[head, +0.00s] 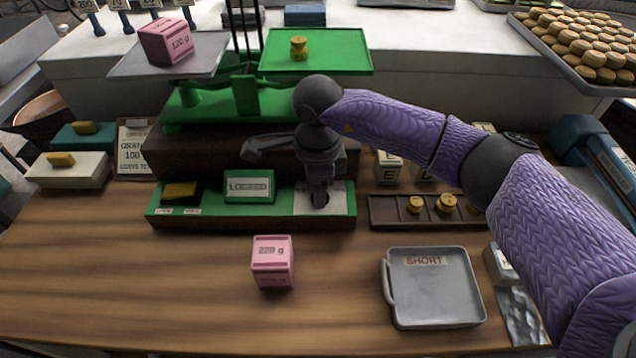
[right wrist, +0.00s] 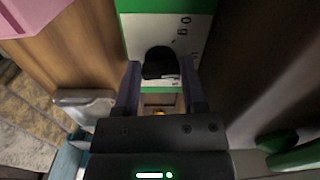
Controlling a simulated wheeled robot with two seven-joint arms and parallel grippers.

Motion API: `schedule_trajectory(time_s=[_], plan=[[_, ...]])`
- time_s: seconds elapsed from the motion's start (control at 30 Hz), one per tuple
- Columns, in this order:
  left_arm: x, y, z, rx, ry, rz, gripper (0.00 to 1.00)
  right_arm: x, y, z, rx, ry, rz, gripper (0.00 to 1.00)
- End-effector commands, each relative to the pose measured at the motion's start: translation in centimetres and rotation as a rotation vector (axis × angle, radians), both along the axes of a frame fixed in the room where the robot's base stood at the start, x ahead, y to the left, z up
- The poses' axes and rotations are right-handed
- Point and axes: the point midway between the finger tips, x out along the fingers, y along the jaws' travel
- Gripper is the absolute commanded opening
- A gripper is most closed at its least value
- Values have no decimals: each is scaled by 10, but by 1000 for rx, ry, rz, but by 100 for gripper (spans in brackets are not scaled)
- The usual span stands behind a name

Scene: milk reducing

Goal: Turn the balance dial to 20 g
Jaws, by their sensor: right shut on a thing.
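The dial (right wrist: 160,62) is a black knob on a white scale plate (head: 306,203) at the right end of the green control panel (head: 220,211). In the right wrist view it sits between my gripper's fingers. My right gripper (head: 320,196) points down at the plate and is shut on the dial, hiding most of it in the head view. The dial's exact reading cannot be made out. The green balance (head: 215,105) stands behind; its grey left pan (head: 208,48) holds a pink 120 g block (head: 166,42), its green right pan (head: 340,50) a brass weight (head: 299,48). My left gripper is not in view.
A green sign reading LOCKED (head: 249,186) stands on the panel beside my gripper. A pink block (head: 273,262) and a grey tray marked SHORT (head: 433,290) lie in front. A weight rack (head: 387,211) is to the right. The front left table is clear.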

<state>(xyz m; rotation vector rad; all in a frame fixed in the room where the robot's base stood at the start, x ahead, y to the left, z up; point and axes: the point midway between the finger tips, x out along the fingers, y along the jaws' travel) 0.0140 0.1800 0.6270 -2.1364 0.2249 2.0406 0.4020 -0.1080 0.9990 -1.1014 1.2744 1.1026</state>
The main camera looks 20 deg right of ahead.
Motion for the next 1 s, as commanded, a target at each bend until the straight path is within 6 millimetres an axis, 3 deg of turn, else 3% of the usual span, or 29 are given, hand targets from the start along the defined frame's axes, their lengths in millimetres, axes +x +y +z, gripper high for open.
schedule_trajectory(time_s=[0.5,1.0], plan=[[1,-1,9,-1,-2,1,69,2,-1,1,-1,-2,-401,0],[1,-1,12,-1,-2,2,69,3,-1,1,-1,-2,-536,0]])
